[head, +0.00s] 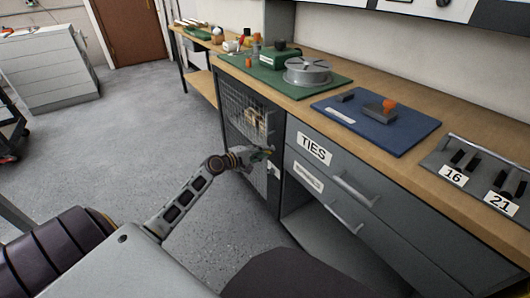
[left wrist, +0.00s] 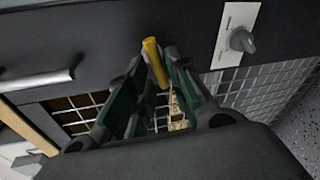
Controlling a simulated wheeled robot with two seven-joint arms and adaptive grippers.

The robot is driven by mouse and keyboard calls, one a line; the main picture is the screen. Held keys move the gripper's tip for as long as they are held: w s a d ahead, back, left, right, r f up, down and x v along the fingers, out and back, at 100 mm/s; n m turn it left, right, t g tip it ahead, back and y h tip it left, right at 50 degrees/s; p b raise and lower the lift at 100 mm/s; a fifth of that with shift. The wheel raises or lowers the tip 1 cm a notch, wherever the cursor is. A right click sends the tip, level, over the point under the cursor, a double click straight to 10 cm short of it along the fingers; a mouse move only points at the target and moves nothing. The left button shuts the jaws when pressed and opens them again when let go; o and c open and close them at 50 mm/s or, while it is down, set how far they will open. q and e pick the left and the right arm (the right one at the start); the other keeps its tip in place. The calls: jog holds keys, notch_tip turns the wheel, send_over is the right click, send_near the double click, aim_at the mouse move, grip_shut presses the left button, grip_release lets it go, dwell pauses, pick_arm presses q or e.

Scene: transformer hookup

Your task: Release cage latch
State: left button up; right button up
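The mesh cage (head: 243,112) is a dark-framed cabinet under the left part of the bench. My left gripper (head: 264,154) is at the right edge of its door. In the left wrist view, a yellow latch handle (left wrist: 154,62) stands out between the fingertips of my left gripper (left wrist: 157,70). The fingers are drawn in close on both sides of the handle and look shut on it. The mesh (left wrist: 250,90) shows behind the fingers. A grey knob on a white plate (left wrist: 240,38) is beside the gripper. The latch's base is hidden. My right gripper is out of view.
Drawers, one labelled TIES (head: 314,149), are right of the cage. The bench top holds a green mat (head: 325,90) with a grey reel (head: 307,72) and a blue mat (head: 400,137). Open floor (head: 130,120) lies left of the cage.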

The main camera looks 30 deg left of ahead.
pick_arm(q)
jog(key=shift+b+x, duration=0.3)
jog(key=shift+x, duration=0.95)
grip_shut()
